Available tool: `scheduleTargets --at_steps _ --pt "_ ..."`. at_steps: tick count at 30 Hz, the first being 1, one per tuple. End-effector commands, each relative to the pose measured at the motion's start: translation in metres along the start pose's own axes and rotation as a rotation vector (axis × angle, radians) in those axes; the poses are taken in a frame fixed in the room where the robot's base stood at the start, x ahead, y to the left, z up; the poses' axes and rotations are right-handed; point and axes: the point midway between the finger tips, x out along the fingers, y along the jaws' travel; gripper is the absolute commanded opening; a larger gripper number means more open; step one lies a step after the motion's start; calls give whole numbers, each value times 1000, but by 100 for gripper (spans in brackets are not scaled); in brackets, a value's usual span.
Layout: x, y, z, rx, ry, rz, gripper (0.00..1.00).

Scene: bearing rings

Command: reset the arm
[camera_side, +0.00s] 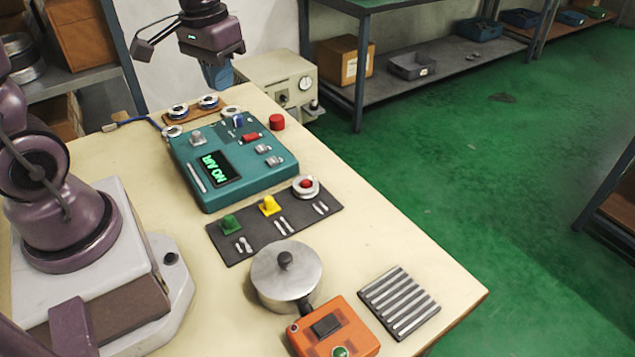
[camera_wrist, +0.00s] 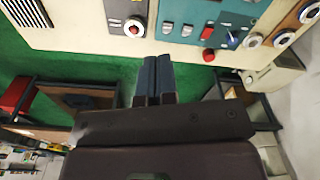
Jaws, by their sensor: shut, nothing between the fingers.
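My gripper (camera_side: 217,78) is raised beyond the far end of the table, its blue fingers together and empty. In the wrist view the two fingers (camera_wrist: 153,72) lie side by side with nothing between them. A teal box (camera_side: 240,165) with a lit "NO AIR" display stands on the table. Silver rings lie near its far side, two of them (camera_side: 178,111) (camera_side: 208,101) on a wooden board.
A lidded metal pot (camera_side: 286,275), an orange box (camera_side: 335,330) and a ribbed grey plate (camera_side: 399,301) occupy the near end of the table. A red cylinder (camera_side: 277,122) stands by the teal box. A beige machine (camera_side: 277,80) stands behind the table. The green floor at right is open.

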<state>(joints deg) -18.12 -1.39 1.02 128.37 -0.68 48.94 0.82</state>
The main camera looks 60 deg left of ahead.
Motion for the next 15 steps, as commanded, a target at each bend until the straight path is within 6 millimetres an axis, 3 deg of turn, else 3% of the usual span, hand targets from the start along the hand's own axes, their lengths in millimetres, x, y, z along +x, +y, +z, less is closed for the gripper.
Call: scheduleTargets --at_steps 3,9,15 --pt "-32 23 31 85 93 9 0" --pt "-66 47 76 212 250 37 0" --pt "-89 60 94 294 384 71 0"
